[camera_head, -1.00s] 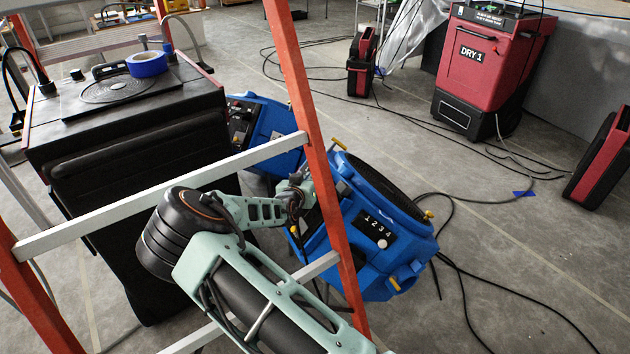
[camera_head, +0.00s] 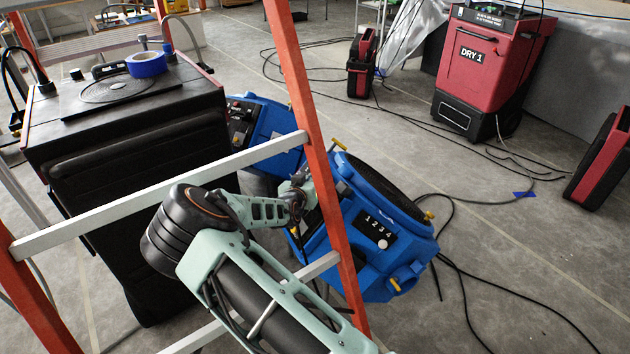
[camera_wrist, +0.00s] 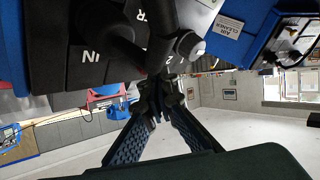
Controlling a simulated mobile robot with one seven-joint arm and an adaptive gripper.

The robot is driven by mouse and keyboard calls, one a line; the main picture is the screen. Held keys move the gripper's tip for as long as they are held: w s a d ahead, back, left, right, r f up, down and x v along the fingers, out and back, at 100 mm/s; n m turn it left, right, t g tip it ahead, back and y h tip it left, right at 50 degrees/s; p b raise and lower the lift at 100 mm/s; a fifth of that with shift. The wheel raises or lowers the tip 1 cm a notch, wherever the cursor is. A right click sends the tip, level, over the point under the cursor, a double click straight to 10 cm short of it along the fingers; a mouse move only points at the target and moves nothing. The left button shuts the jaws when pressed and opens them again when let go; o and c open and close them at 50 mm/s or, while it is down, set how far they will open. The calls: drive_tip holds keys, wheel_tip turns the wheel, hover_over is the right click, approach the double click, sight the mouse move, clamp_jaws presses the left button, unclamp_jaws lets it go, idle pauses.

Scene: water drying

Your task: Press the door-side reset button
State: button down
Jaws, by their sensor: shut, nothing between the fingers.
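A dark rounded part with a pale round end (camera_wrist: 190,45) stands beside the fingertips. In the head view my gripper (camera_head: 303,185) is behind the orange ladder rail, between two blue machines. The nearer blue machine (camera_head: 350,265) has a "1 2 3 4" plate and a pale knob. The other blue machine (camera_head: 275,128) is behind. I cannot pick out the door-side reset button.
A red "DRY 1" unit (camera_head: 488,65) stands at the back right. Black cables cross the floor.

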drive_tip(key=shift+s+a+r, duration=0.3)
drive_tip(key=shift+a+r, duration=0.25)
drive_tip(key=shift+a, duration=0.05)
drive_tip(key=shift+r, duration=0.1)
drive_tip(key=a+r, duration=0.1)
drive_tip(key=s+a+r+p, duration=0.1)
drive_tip(key=a+r+p, duration=0.1)
drive_tip(key=shift+s+a+r, duration=0.1)
drive_tip(key=shift+s+a, duration=0.1)
drive_tip(key=shift+s, duration=0.05)
idle(0.9)
